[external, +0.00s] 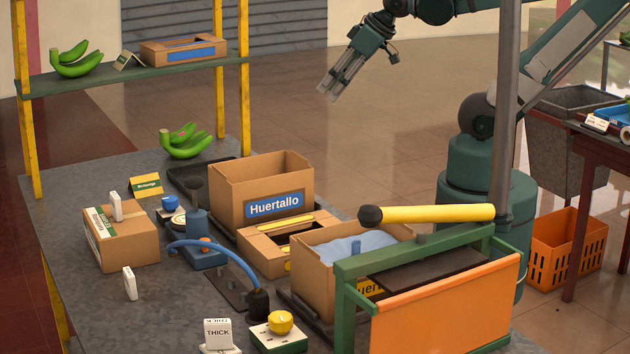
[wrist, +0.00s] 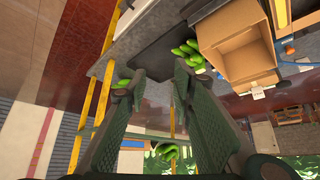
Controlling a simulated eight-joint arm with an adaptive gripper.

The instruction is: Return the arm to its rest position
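My gripper (external: 328,92) is high in the external view, in the air beyond the work table, pointing down and to the left. In the wrist view my gripper (wrist: 160,77) has its two fingers apart with nothing held between them. My teal arm reaches in from the right side of the external view, and its base stands behind the table. Nothing touches the fingertips in the external view.
The grey table (external: 75,190) holds an open Huertallo carton (external: 262,178), a second carton with blue lining (external: 315,275) and green bananas (external: 188,145). More bananas (external: 76,60) lie on a shelf (external: 110,76) between yellow posts. A grey pole (external: 508,110) stands near my arm. Open floor lies around my gripper.

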